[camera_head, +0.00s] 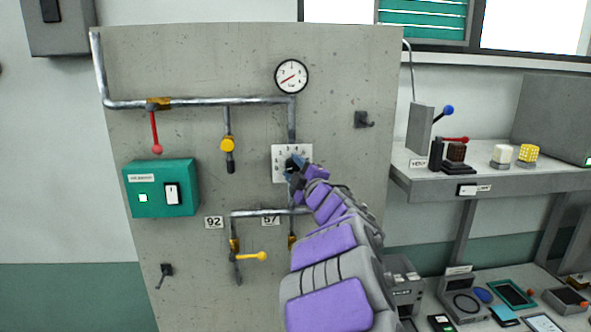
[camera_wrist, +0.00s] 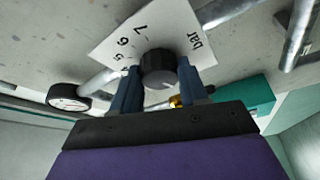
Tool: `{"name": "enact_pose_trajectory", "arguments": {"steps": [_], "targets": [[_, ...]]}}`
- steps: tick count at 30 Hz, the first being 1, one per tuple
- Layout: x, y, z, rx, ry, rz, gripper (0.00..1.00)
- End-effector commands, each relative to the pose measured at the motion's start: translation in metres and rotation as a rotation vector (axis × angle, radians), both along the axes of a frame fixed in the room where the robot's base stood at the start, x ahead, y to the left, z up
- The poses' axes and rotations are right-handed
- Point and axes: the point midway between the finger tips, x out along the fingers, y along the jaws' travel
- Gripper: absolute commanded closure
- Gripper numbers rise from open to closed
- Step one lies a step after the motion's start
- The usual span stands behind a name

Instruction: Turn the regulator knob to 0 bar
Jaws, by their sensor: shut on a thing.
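The regulator knob (camera_wrist: 158,68) is a dark round knob with a pale pointer line, in front of a white scale plate (camera_wrist: 112,45). The digits 5, 6, 7 and the word "bar" show on the plate in the wrist view. My gripper (camera_wrist: 157,85) is shut on the knob, one blue finger on each side. In the head view the plate (camera_head: 279,172) is on the grey panel below the gauge, and my gripper (camera_head: 294,166) covers the knob and part of the scale. The round gauge (camera_head: 291,76) has a red needle; its exact reading is too small to tell.
A pipe (camera_head: 220,101) runs across the panel (camera_head: 330,60) above the plate. A green switch box (camera_head: 160,204), a red lever (camera_head: 155,135) and yellow valves (camera_head: 228,145) are to the left. A black hook (camera_head: 362,119) is at right. Shelves (camera_head: 430,184) with several items stand beyond.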

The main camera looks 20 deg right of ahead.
Motion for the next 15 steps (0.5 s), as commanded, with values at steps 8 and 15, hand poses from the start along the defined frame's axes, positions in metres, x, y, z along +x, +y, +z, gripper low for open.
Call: {"name": "enact_pose_trajectory", "arguments": {"steps": [8,15], "targets": [[0.0008,0.0005,-0.0042,-0.003,0.008,0.001,0.87],[0.0003,0.0003,-0.0026,0.000,0.004,0.001,0.34]]}}
